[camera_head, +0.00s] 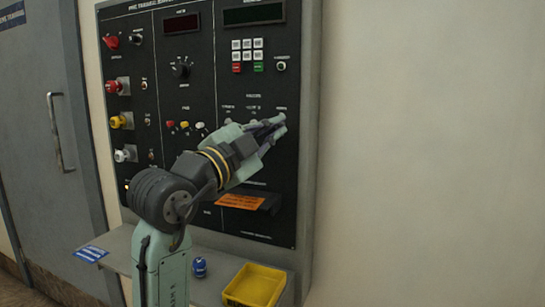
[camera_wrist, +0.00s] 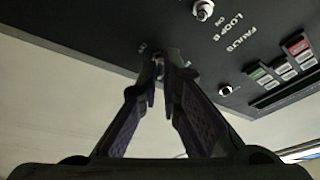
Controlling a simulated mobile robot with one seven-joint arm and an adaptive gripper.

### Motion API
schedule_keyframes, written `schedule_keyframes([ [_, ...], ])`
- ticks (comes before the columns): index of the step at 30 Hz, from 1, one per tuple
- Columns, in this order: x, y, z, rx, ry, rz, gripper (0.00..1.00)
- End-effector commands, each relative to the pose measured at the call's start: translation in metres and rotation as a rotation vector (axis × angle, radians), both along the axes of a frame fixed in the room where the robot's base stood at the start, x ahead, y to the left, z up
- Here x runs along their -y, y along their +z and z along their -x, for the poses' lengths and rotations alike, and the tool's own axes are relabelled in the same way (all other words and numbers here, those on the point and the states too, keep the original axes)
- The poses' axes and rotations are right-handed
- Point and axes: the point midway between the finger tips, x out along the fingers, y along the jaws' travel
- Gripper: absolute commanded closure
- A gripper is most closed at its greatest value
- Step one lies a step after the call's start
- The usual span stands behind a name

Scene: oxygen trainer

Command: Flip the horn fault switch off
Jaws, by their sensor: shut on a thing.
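The dark trainer panel (camera_head: 230,95) is mounted upright on the wall. My gripper (camera_head: 277,125) is at its right side, at the right end of a row of small switches under a heading too small to read clearly. In the wrist view, my gripper's fingertips (camera_wrist: 160,68) close around a small metal toggle switch (camera_wrist: 158,56), which I take as the horn fault switch. Its lever is mostly hidden between the fingers, so its position is unclear. Its label is partly hidden. A neighbouring toggle marked LOOP B (camera_wrist: 203,10) is apart from the fingers.
The keypad (camera_head: 247,55) and another knob (camera_head: 281,66) sit above my gripper. Several colored knobs (camera_head: 117,87) line the left side. A yellow bin (camera_head: 254,286) and a blue object (camera_head: 199,267) rest on the shelf below. Bare wall is at the right.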

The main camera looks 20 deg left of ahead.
Motion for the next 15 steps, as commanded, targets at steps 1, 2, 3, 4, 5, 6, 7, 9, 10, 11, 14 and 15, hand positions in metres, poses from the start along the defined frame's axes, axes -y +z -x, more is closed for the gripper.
schedule_keyframes([
  [1,0.0012,-0.0139,-0.0006,0.039,-0.004,0.003,1.00],
  [2,0.0014,-0.0145,-0.0008,0.063,-0.005,0.004,1.00],
  [3,0.0013,-0.0154,-0.0010,0.094,-0.004,0.005,1.00],
  [4,0.0013,-0.0157,-0.0013,0.118,-0.004,0.006,1.00],
  [5,0.0012,-0.0161,-0.0017,0.140,-0.004,0.006,1.00],
  [6,0.0006,-0.0165,-0.0019,0.167,-0.003,0.008,1.00],
  [7,0.0008,-0.0167,-0.0022,0.188,-0.003,0.008,1.00],
  [9,0.0009,-0.0170,-0.0025,0.230,-0.002,0.009,1.00],
  [10,0.0010,-0.0172,-0.0028,0.246,-0.003,0.009,1.00],
  [11,0.0009,-0.0170,-0.0028,0.262,-0.004,0.011,1.00],
  [14,0.0005,-0.0167,-0.0035,0.305,-0.003,0.011,1.00],
  [15,0.0009,-0.0164,-0.0038,0.318,-0.002,0.011,1.00],
])
